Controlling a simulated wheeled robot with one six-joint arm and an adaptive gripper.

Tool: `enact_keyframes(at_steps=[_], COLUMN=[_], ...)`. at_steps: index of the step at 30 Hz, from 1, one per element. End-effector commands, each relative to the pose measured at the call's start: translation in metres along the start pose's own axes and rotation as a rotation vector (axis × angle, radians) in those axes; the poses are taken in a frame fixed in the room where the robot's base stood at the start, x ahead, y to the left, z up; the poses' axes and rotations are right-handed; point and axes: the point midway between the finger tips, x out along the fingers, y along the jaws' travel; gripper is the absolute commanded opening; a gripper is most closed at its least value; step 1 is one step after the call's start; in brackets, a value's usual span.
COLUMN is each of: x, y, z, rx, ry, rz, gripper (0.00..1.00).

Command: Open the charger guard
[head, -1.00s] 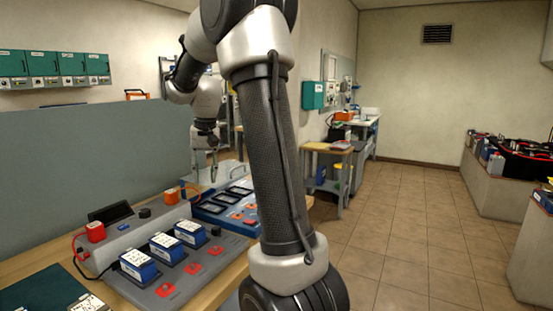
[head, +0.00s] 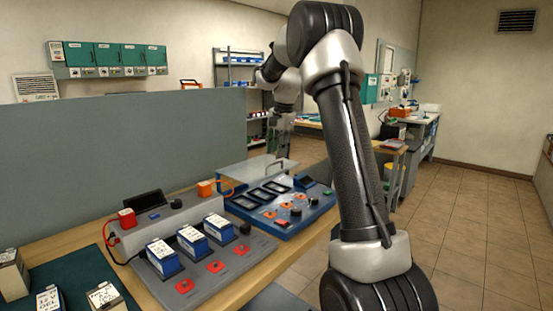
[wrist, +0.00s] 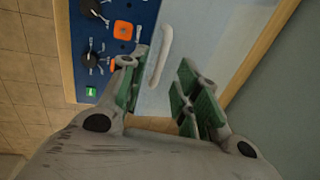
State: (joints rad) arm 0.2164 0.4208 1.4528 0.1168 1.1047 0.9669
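The charger guard (head: 250,172) is a clear, flat panel at the back of the blue charger (head: 310,215), with a pale bar handle (head: 278,168). In the wrist view the guard (wrist: 205,25) is a see-through sheet, and its handle (wrist: 161,55) stands just ahead of my fingers. My gripper (head: 282,138) points down above the handle; it also shows in the wrist view (wrist: 165,85). The handle lies beyond the tips, nearer the left finger. Contact is not visible.
A grey charger (head: 235,258) with several blue-and-white batteries stands beside the blue one on the wooden bench (head: 75,240). A grey partition (head: 120,150) runs behind it. A dark green mat (head: 70,280) with batteries lies at left. Tiled floor (head: 470,230) at right is open.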

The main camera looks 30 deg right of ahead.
Motion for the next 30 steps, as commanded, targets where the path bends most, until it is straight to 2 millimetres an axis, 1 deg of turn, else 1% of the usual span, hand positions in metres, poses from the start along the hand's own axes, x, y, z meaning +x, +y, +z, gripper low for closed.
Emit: enact_keyframes(at_steps=[1,3,6,10,17,18,22,30], x=[0.009,0.020,0.030,0.036,0.037,0.037,0.037,0.036], y=[0.000,0.000,0.000,0.000,0.000,0.000,0.000,0.000], z=[0.000,0.000,0.000,0.000,0.000,0.000,0.000,0.000], rx=[-0.001,-0.001,-0.001,-0.002,-0.002,-0.002,-0.002,-0.002], ry=[-0.001,-0.001,0.000,0.001,0.001,0.001,0.001,0.001], rz=[0.002,0.002,0.001,-0.001,-0.001,-0.001,-0.001,0.000], gripper=[0.32,0.32,0.32,0.32,0.32,0.25,0.01,0.00])
